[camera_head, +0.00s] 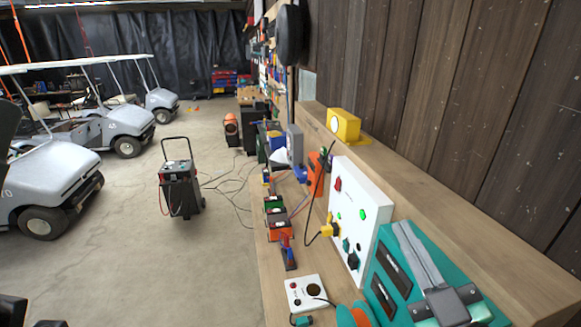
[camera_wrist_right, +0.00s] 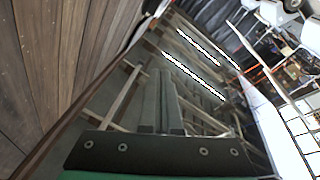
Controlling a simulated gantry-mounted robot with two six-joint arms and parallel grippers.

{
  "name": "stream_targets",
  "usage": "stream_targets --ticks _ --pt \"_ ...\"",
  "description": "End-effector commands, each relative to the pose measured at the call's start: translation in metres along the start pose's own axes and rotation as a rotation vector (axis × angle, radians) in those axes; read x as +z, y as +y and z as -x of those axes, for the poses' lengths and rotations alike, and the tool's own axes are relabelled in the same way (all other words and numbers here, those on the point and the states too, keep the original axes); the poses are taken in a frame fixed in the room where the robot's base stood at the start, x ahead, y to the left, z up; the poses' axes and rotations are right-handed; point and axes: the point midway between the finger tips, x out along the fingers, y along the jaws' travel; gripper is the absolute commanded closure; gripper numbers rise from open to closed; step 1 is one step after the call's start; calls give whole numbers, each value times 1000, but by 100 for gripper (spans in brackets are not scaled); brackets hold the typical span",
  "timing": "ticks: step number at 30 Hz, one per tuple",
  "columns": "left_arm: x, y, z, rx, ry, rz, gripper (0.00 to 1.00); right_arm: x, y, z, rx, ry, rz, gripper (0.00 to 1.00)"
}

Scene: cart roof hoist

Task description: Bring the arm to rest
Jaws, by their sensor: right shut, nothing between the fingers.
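My right gripper (camera_head: 402,226) is at the lower right of the head view, above the wooden bench and beside the white control panel. Its grey fingers lie together and hold nothing. In the right wrist view the shut fingers (camera_wrist_right: 160,74) point up the picture, with a dark wrist plate below them. No object shows between or against them. The teal arm housing behind the fingers is mine. I do not see my left gripper in either view.
The white panel (camera_head: 352,215) with a lit green lamp stands close left of my right gripper. A white button box (camera_head: 306,292) lies on the bench. A yellow device (camera_head: 343,124) sits on the ledge along the plank wall. Golf carts (camera_head: 50,185) and a wheeled charger (camera_head: 181,185) stand on open floor.

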Motion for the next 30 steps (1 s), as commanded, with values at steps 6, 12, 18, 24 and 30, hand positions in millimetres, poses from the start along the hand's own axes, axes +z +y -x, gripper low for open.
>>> stream_targets --ticks 6,12,18,24,30 --pt "0 0 0 0 0 0 100 -168 71 35 178 382 -158 100" --pt "0 0 0 0 0 0 100 -206 102 74 227 538 -407 100" --pt "0 0 0 0 0 0 100 -205 101 73 212 543 -459 100" --pt "0 0 0 0 0 0 100 -204 101 72 212 541 -457 100" --pt "0 0 0 0 0 0 100 -204 101 72 212 540 -456 100"
